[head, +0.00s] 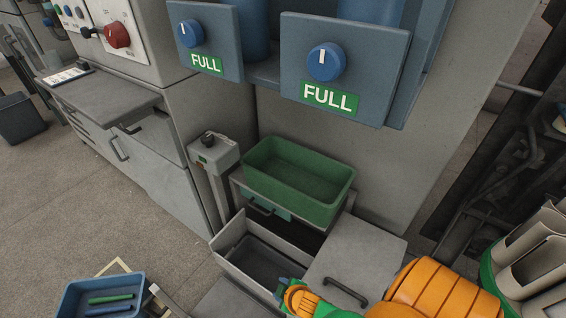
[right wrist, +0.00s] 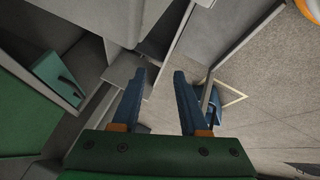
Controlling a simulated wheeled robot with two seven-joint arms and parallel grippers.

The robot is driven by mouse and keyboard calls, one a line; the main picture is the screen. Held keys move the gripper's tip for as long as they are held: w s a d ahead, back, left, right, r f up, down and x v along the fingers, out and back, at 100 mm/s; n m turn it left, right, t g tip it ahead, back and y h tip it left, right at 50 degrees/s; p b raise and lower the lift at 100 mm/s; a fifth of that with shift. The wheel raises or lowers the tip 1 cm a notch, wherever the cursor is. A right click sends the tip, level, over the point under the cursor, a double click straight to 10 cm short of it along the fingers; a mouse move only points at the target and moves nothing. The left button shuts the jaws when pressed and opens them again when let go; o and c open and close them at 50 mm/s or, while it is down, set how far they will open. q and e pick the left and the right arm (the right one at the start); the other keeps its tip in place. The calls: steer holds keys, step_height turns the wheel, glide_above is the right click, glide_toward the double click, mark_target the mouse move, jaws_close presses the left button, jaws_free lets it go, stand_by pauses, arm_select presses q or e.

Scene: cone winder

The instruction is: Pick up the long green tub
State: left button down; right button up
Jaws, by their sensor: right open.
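The long green tub (head: 300,177) is upright and looks empty in the head view. It rests on top of a small grey cabinet, above an open drawer. My right arm comes in at the lower right of the head view, its hand low in front of the cabinet and apart from the tub. In the right wrist view my right gripper (right wrist: 160,82) has its two blue fingers spread, with nothing held between them. A dark green surface at the left edge there may be the tub; I cannot tell. My left gripper is not in view.
An open grey drawer (head: 229,249) juts out below the tub. A grey lid with a handle (head: 346,292) lies to its right. A switch post (head: 213,153) stands left of the tub. Blue panels marked FULL (head: 340,85) overhang behind. A blue tray (head: 70,302) sits lower left.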

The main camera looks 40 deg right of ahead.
steer(key=w+r+n+t+y+b, duration=0.1)
steer(key=w+r+n+t, duration=0.3)
steer(key=w, duration=0.3)
steer(key=w+r+n+t+y+b, duration=0.1)
steer(key=w+r+n+t, duration=0.15)
steer(key=w+r, duration=0.45)
steer(key=w+a+r+n+y+b, duration=0.3)
steer(key=w+r+n+y, duration=0.4)
steer(key=n, duration=0.3)
step_height(320, 180, up, 7)
steer(key=n+g+h+b, duration=0.5)
steer(key=n+g+h, duration=0.35)
steer(key=n, duration=0.85)
glide_above(282, 183)
steer(key=s, duration=0.3)
steer(key=shift+m+y, duration=0.25)
steer(key=shift+y, duration=0.2)
steer(key=b+x, duration=0.1)
steer(key=x, duration=0.5)
steer(key=shift+w+d+f, duration=0.2)
steer(key=shift+w, duration=0.05)
steer(key=shift+w+f, duration=0.2)
steer(key=shift+f, duration=0.1)
jaws_close()
steer(key=shift+r, duration=0.1)
